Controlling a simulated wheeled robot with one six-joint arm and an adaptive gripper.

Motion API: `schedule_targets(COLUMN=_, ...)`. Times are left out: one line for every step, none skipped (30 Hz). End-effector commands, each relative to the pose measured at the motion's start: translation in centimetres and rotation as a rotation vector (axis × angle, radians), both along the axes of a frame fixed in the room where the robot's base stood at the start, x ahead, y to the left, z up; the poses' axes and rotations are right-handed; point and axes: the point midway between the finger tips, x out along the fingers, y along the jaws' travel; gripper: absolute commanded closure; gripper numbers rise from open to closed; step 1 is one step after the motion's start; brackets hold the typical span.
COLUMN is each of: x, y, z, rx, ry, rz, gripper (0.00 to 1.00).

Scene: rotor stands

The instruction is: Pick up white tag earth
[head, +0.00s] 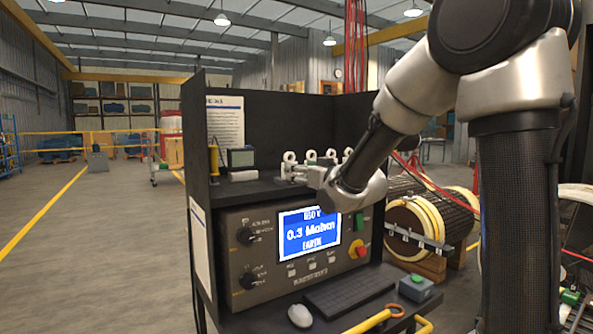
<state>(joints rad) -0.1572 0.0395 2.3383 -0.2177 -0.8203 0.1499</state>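Several small tags with ring tops stand in a row on the shelf of the black test cabinet. More white tags (331,154) stand to the right. Any "earth" lettering on them is too small to read. My gripper (290,172) reaches in from the right, with its fingers pointing left at the row, just below the left white tag. I cannot tell whether it touches a tag or whether the fingers are closed. My wrist hides part of the shelf.
The tester panel's screen (309,233) reads 0.3 Mohm EARTH. A small meter (241,158) and a yellow cylinder (214,160) stand left on the shelf. A keyboard (349,291) and mouse (300,316) lie below. A rotor (425,215) stands right. The floor at left is clear.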

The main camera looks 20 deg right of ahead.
Motion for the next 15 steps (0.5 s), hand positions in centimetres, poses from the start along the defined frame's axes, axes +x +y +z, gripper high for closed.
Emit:
schedule_targets(x=0.6, y=0.2, z=0.0, rx=0.0, ry=-0.001, rz=0.001, gripper=0.43)
schedule_targets(x=1.0, y=0.3, z=0.0, rx=0.0, ry=0.0, rz=0.001, gripper=0.43)
schedule_targets(x=1.4, y=0.5, z=-0.1, rx=0.0, ry=0.001, rz=0.0, gripper=0.43)
schedule_targets(x=1.8, y=0.6, z=0.0, rx=0.0, ry=0.001, rz=0.0, gripper=0.43)
schedule_targets(x=2.1, y=0.7, z=-0.1, rx=0.001, ry=0.001, rz=0.0, gripper=0.43)
schedule_targets(x=2.6, y=0.9, z=-0.2, rx=0.0, ry=0.002, rz=0.0, gripper=0.43)
schedule_targets(x=3.1, y=1.0, z=-0.2, rx=0.0, ry=0.002, rz=0.0, gripper=0.43)
schedule_targets(x=3.5, y=1.2, z=-0.2, rx=0.0, ry=0.002, rz=0.0, gripper=0.43)
schedule_targets(x=4.2, y=1.4, z=-0.3, rx=0.0, ry=0.002, rz=0.0, gripper=0.43)
schedule_targets(x=4.7, y=1.6, z=-0.4, rx=0.0, ry=0.002, rz=0.0, gripper=0.43)
schedule_targets(x=5.1, y=1.7, z=-0.3, rx=0.0, ry=0.001, rz=0.0, gripper=0.43)
schedule_targets(x=5.6, y=1.9, z=-0.3, rx=0.0, ry=0.001, rz=-0.001, gripper=0.43)
schedule_targets(x=5.9, y=2.0, z=-0.3, rx=0.0, ry=0.001, rz=-0.001, gripper=0.43)
schedule_targets(x=6.2, y=2.0, z=-0.3, rx=0.0, ry=0.001, rz=-0.001, gripper=0.43)
schedule_targets(x=6.4, y=2.1, z=-0.3, rx=0.0, ry=0.001, rz=-0.001, gripper=0.43)
